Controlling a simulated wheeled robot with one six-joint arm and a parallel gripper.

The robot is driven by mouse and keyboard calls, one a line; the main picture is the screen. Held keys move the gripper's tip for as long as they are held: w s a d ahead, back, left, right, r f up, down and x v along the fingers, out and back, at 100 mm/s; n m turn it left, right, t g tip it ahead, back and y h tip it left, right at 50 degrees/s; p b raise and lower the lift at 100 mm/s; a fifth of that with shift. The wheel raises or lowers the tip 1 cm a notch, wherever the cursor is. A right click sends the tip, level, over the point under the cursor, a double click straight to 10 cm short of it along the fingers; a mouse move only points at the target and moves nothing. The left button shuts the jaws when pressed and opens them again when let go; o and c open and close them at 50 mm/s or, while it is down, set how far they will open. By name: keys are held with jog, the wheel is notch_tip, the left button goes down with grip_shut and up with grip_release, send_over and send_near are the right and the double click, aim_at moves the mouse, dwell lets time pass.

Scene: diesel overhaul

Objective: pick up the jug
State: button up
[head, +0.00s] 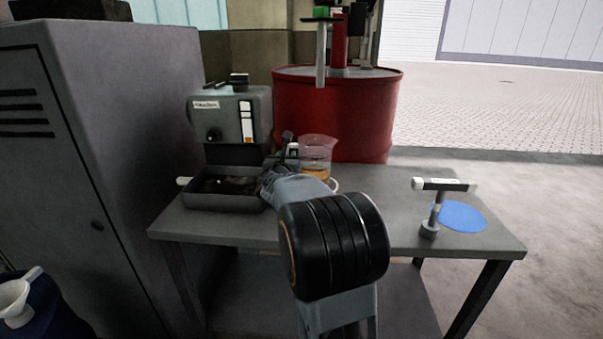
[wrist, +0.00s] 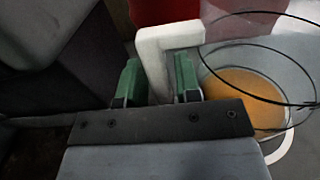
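The jug (head: 316,150) is a clear beaker with amber liquid near its bottom, standing upright at the back of the grey table, partly behind my arm. In the wrist view the jug (wrist: 245,90) is on the right, with its white handle towards the left. My gripper (wrist: 160,82) has its two green finger pads on either side of the handle's upright part. In the head view my arm hides the fingers. The jug's base is partly hidden.
A grey machine (head: 230,115) with a dark tray (head: 222,200) stands left of the jug. A red drum (head: 360,110) is behind the table (head: 400,235). A T-handled tool (head: 436,205) and a blue disc (head: 463,216) are at the right. A grey cabinet (head: 90,150) is on the left.

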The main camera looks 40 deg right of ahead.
jog(key=shift+w+d, duration=0.1)
jog(key=shift+c, duration=0.5)
grip_shut()
jog(key=shift+r, duration=0.15)
